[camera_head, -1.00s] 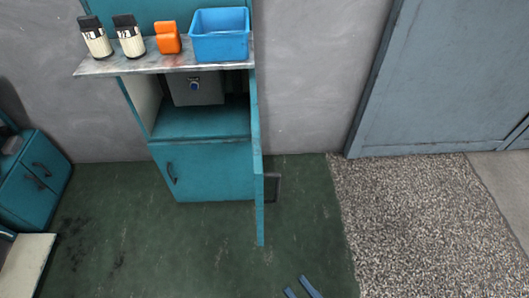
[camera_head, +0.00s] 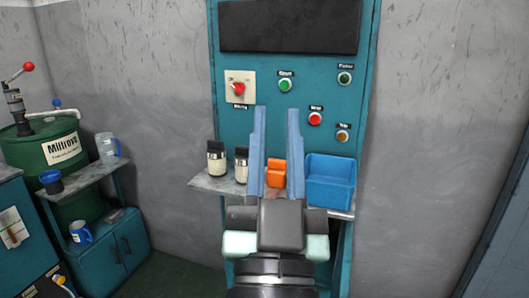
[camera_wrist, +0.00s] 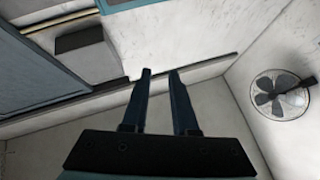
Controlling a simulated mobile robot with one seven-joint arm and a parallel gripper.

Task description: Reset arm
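My gripper (camera_head: 275,137) stands in the lower middle of the head view, its two blue fingers pointing up and apart, with nothing between them. It is in front of the teal control panel (camera_head: 300,62) and hides part of the shelf. In the wrist view my gripper (camera_wrist: 160,72) is also open and empty, pointing toward the upper walls and ceiling.
A metal shelf (camera_head: 205,184) below the panel holds two white-and-black containers (camera_head: 216,160), an orange object (camera_head: 276,173) and a blue bin (camera_head: 330,182). A green barrel (camera_head: 55,150) stands left. A wall fan (camera_wrist: 279,95) shows in the wrist view.

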